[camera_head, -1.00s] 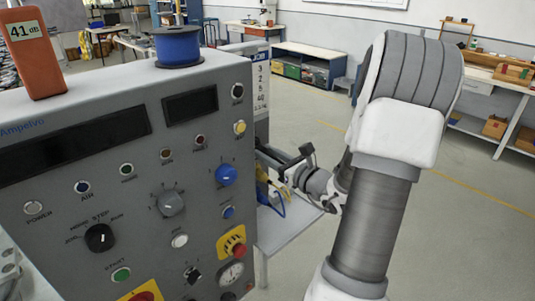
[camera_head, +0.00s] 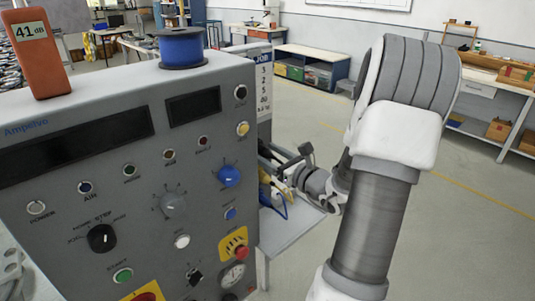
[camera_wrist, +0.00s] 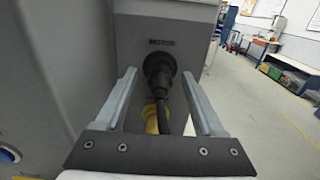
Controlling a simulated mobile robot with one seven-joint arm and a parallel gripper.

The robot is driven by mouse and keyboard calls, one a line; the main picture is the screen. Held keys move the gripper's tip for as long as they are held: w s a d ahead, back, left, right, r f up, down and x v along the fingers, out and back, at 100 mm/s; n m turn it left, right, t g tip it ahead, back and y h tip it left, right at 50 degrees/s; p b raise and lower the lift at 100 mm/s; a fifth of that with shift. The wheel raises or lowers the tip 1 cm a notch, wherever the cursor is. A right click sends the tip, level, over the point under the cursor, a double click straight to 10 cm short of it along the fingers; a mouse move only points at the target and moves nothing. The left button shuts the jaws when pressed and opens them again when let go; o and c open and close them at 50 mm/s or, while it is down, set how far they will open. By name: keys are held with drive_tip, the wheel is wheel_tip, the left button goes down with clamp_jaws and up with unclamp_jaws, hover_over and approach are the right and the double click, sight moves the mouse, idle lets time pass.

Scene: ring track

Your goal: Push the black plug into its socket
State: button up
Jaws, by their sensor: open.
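The black plug (camera_wrist: 160,72) is in the wrist view, at the grey side wall of the cabinet below a small dark label. Its black cable (camera_wrist: 166,115) hangs down from it. The socket is hidden behind the plug, so I cannot tell how deep the plug sits. My gripper (camera_wrist: 158,78) is open, with one finger to the left and one to the right of the plug. I cannot tell whether either finger touches it. In the head view my gripper is beside the cabinet's right edge, and the plug is hidden there.
The grey control cabinet (camera_head: 120,190) fills the left of the head view, with knobs and buttons on its front. A blue spool (camera_head: 181,48) and an orange meter (camera_head: 38,52) stand on top. A yellow item (camera_wrist: 151,117) is below the plug. Open floor (camera_head: 470,235) lies to the right.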

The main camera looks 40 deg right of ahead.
drive_tip(key=shift+s, duration=0.1)
drive_tip(key=s+d+b, duration=0.1)
drive_tip(key=s, duration=1.6)
drive_tip(key=shift+d, duration=0.2)
